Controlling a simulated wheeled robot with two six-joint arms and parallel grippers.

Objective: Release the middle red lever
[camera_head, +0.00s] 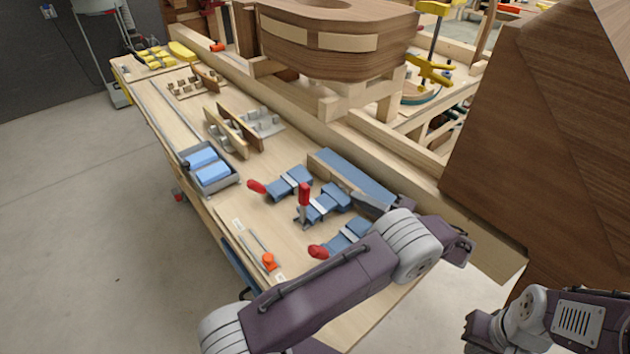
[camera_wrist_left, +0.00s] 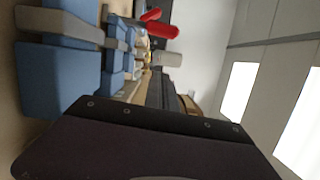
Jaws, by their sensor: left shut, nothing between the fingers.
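Three blue clamps with red levers stand in a row on the workbench (camera_head: 262,210). The middle red lever (camera_head: 304,194) stands upright over its blue clamp (camera_head: 326,203). The far red lever (camera_head: 256,187) and near red lever (camera_head: 318,252) lie low, pointing left. My left gripper (camera_head: 348,186) is shut and empty, right of the middle lever and apart from it, beside a long blue block. My left wrist partly hides it. In the left wrist view, a red lever (camera_wrist_left: 160,29) shows beyond the dark gripper body, with blue clamp parts at left. My right gripper's fingers are not visible.
A grey tray with blue blocks (camera_head: 212,172) and an orange-handled tool (camera_head: 268,262) lie left of the clamps. The long blue block (camera_head: 352,177) and a wooden rail (camera_head: 330,135) bound the right side. A large brown wooden form (camera_head: 545,130) rises at right.

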